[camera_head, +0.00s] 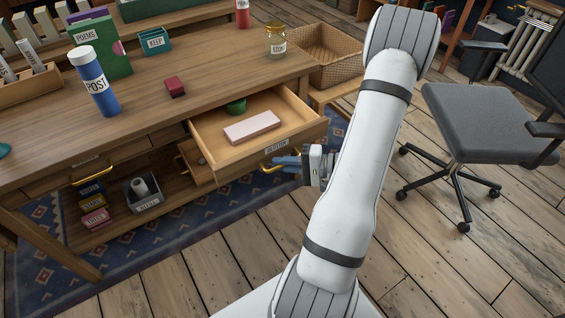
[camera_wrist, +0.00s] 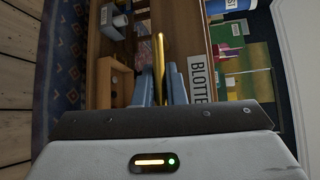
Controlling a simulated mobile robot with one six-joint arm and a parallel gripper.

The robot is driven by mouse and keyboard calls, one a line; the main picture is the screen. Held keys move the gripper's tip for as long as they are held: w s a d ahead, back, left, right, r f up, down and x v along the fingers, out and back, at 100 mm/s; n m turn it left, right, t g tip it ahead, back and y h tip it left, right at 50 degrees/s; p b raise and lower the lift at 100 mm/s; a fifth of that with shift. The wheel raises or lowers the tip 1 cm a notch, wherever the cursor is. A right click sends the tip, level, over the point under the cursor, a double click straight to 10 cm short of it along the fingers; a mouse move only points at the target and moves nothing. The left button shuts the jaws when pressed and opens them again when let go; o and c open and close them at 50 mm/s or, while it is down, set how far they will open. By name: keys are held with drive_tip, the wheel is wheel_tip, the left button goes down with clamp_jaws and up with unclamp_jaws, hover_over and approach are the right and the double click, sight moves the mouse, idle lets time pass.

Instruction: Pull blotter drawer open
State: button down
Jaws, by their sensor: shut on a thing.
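The blotter drawer (camera_head: 215,128) stands pulled out from the desk in the head view. A pink block (camera_head: 252,127) and a green round thing (camera_head: 236,106) lie inside it. Its front bears a label (camera_head: 277,146), which reads "BLOTTE" in the wrist view (camera_wrist: 198,77), where its end is cut off. A brass handle (camera_wrist: 159,55) sits on the drawer front. My gripper (camera_head: 284,163) has its blue fingers closed around this handle; in the wrist view the fingers (camera_wrist: 161,88) lie on both sides of the bar.
The desk top (camera_head: 215,65) holds a blue POST tube (camera_head: 95,82), a dark red block (camera_head: 175,87) and a jar (camera_head: 277,40). A lower shelf holds a grey bin (camera_head: 145,195) and small boxes. A wicker basket (camera_head: 325,55) and grey chair (camera_head: 487,118) stand to the right. Floor in front is clear.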

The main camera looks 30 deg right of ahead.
drive_tip(key=c, duration=1.5)
unclamp_jaws()
drive_tip(key=p+v, duration=0.1)
drive_tip(key=v, duration=0.6)
drive_tip(key=shift+s+d+p, duration=0.25)
drive_tip(key=shift+s+p, duration=0.05)
drive_tip(key=shift+p, duration=0.1)
drive_tip(key=shift+a+r, duration=0.1)
